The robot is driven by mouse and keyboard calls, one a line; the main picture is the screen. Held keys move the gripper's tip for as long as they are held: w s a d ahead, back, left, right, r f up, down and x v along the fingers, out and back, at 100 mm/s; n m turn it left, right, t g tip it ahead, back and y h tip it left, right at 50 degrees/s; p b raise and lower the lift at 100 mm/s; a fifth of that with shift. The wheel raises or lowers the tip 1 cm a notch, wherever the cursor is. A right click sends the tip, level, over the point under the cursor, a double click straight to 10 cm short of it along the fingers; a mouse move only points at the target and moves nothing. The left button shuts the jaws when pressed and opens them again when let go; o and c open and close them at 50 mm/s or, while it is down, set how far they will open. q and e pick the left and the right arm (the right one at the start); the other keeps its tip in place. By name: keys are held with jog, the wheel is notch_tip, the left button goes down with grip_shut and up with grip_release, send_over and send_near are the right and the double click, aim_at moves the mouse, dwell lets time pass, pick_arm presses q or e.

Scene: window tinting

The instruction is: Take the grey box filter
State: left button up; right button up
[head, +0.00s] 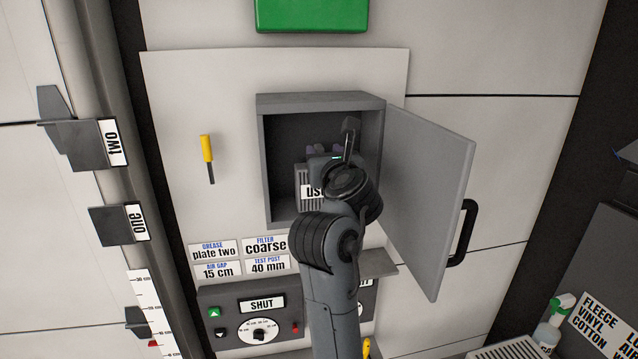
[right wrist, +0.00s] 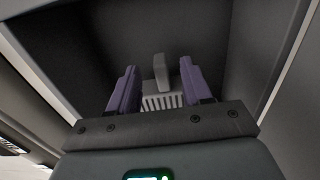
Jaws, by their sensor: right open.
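The grey box filter (head: 303,176) is a grey slatted block inside the open grey cabinet (head: 320,102). A white label on its front is partly hidden by my right arm. My right gripper (head: 323,149) is inside the cabinet at the filter. Its two purple fingers (right wrist: 158,84) are open, one on each side of the tab, with gaps to it. My left gripper is not in view.
The cabinet door (head: 430,190) with a black handle (head: 464,232) stands open on the right. A shelf (head: 378,265) and control panel with a dial (head: 259,330) lie below. A yellow-handled tool (head: 207,150) is on the wall at left. A spray bottle (head: 550,328) stands lower right.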

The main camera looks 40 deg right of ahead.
aim_at(321, 150)
jog(key=shift+p+x, duration=1.4)
jog(key=shift+x, duration=0.9)
jog(key=shift+w+d+f, duration=0.2)
jog(key=shift+w, duration=0.3)
jog(key=shift+c, duration=0.3)
grip_shut()
